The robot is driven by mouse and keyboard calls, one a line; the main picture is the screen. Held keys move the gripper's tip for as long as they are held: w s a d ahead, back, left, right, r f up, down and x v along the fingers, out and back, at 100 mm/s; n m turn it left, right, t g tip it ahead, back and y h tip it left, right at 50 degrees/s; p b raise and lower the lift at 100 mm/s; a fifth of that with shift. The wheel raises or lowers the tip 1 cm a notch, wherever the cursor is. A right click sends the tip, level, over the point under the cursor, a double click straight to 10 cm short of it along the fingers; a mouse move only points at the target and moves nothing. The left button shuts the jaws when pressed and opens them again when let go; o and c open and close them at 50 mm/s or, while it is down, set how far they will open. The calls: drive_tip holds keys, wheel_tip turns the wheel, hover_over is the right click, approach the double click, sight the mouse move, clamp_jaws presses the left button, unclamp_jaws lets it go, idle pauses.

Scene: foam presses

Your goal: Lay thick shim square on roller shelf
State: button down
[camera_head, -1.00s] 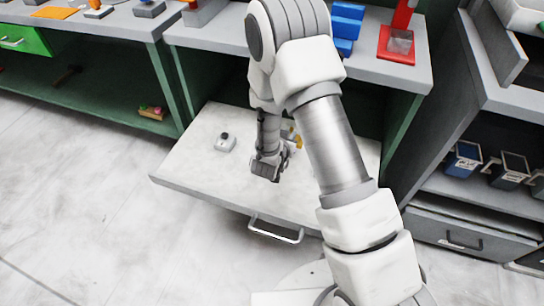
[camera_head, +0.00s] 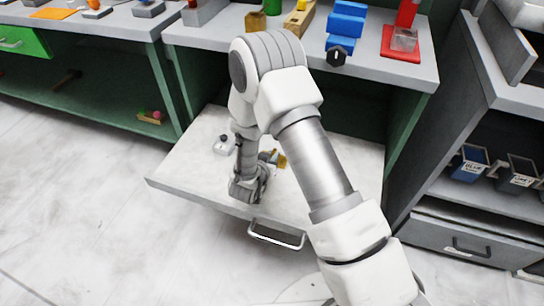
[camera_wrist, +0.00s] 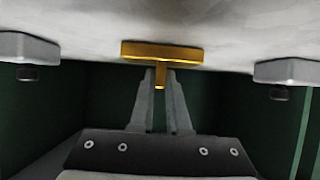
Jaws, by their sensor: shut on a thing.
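The thick shim is a yellow-orange plate with a short stem (camera_wrist: 160,51), T-shaped in the wrist view. My gripper (camera_wrist: 160,80) is shut on the stem between its two grey fingers. The shim also shows in the head view (camera_head: 280,160), partly hidden by my wrist. The roller shelf is the pale pulled-out board (camera_head: 185,175) with a front handle. The shim is over this board, close to its surface; I cannot tell whether it touches.
A white block with a dark knob (camera_head: 224,145) sits on the board's left side. The wrist view shows two such blocks, left (camera_wrist: 28,47) and right (camera_wrist: 290,70). The bench (camera_head: 205,38) behind holds a blue press (camera_head: 345,25) and a red fixture (camera_head: 400,48). Labelled bins (camera_head: 470,162) stand right.

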drive_tip(key=shift+f, duration=0.2)
drive_tip(key=c, duration=0.9)
unclamp_jaws()
drive_tip(key=shift+r, duration=0.15)
